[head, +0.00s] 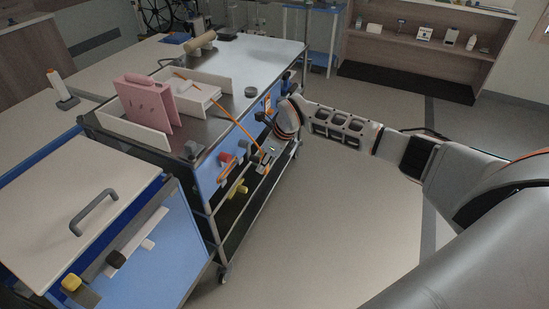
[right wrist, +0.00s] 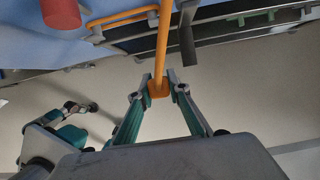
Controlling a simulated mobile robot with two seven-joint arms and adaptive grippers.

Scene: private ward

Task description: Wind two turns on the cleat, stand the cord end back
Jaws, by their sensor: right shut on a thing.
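My right gripper (head: 264,160) is shut on the orange end of the cord (right wrist: 158,88), seen between its fingertips in the right wrist view (right wrist: 159,87). The taut orange cord (head: 228,115) runs from the top of the cart down to this gripper. An orange loop (head: 232,176) lies against the cart's blue side between grey pegs that look like the cleat (right wrist: 152,18). I cannot count the turns. A grey and teal part at the left of the right wrist view looks like my left gripper (right wrist: 70,132); its jaws are unclear.
A red cylinder (head: 225,157) and a yellow piece (head: 238,191) stick out of the cart's side. A pink folder (head: 150,100) stands in a white tray (head: 138,128) on top. A cabinet with a handle (head: 93,212) is at front left. Floor (head: 330,230) right of the cart is clear.

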